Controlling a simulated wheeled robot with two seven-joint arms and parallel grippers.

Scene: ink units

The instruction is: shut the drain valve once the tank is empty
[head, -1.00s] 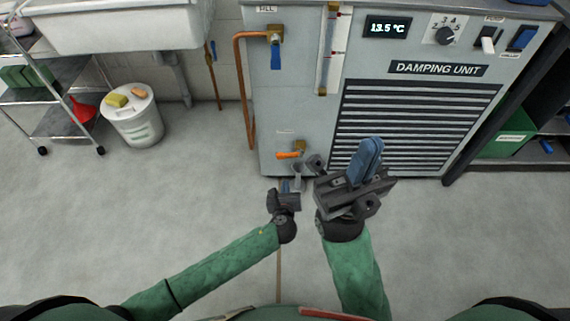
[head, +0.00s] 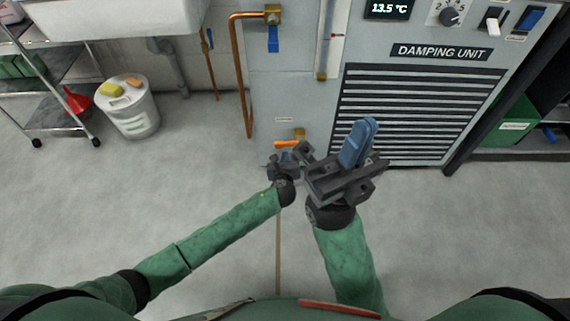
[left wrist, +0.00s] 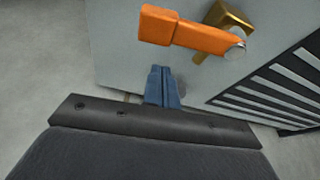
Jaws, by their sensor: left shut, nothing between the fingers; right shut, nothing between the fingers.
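The drain valve has an orange lever (head: 286,144) and a brass body (head: 300,133), low on the front of the damping unit. The lever lies roughly level, pointing left from its pivot. It also shows large in the left wrist view (left wrist: 182,30). My left gripper (head: 282,162) is shut and empty, just below the lever; its blue fingertips (left wrist: 162,85) appear apart from it. My right gripper (head: 360,142) is shut and empty, in front of the grille. A sight tube (head: 326,45) runs up the unit's front; its liquid level is too small to tell.
A blue-handled valve (head: 273,38) on a copper pipe (head: 240,80) sits above the drain valve. The display (head: 388,9) reads 13.5 °C. The floor between is clear.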

